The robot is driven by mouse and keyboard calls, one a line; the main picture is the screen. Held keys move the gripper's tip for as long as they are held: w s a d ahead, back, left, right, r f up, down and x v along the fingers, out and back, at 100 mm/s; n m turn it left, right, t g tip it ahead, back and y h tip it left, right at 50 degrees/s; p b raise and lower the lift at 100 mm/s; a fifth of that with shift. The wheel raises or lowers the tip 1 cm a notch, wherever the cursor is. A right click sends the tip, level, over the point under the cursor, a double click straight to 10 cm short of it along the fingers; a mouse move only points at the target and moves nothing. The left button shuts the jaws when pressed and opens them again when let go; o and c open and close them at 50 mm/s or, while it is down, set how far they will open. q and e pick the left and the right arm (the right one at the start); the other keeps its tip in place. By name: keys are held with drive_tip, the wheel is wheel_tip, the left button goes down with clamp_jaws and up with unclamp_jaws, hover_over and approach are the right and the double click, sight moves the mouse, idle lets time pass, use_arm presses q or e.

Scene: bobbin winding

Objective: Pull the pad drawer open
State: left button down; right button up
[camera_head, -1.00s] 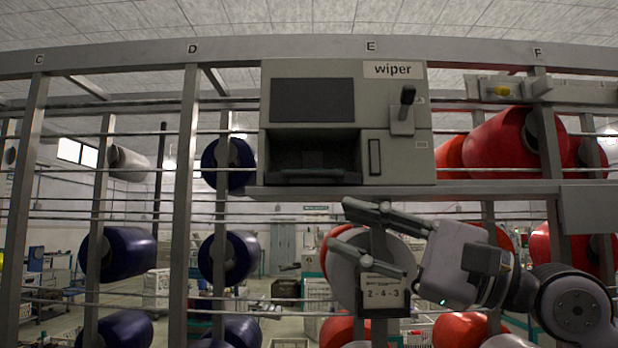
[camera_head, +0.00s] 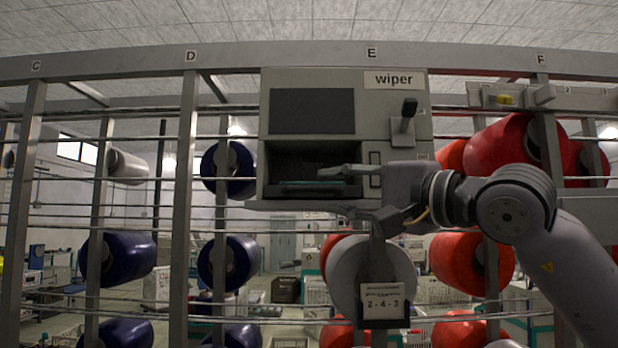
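The grey wiper box (camera_head: 283,76) hangs on the frame under the letter E, with a dark recess (camera_head: 285,160) in its lower left part. A thin teal strip, perhaps the pad, (camera_head: 300,184) shows low in the recess; the drawer front is hard to make out. My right gripper (camera_head: 335,190) comes from the right and is open. Its upper finger lies across the recess's right part, above the teal strip's level. I cannot tell whether either finger touches the drawer. My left gripper is not in view.
A lever (camera_head: 405,122) sticks out on the box's right side, above my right wrist. A hanging tag marked 2-4-3 (camera_head: 383,303) and a pale spool end (camera_head: 345,270) are below the gripper. Red spools (camera_head: 500,145) are at right, dark blue ones (camera_head: 123,253) at left. Horizontal rods cross the frame.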

sight(312, 190)
drive_tip(key=p+x, duration=0.2)
drive_tip(key=x, duration=0.5)
drive_tip(key=shift+c, duration=0.5)
clamp_jaws()
drive_tip(key=shift+s+f, duration=0.1)
drive_tip(key=shift+s, duration=0.05)
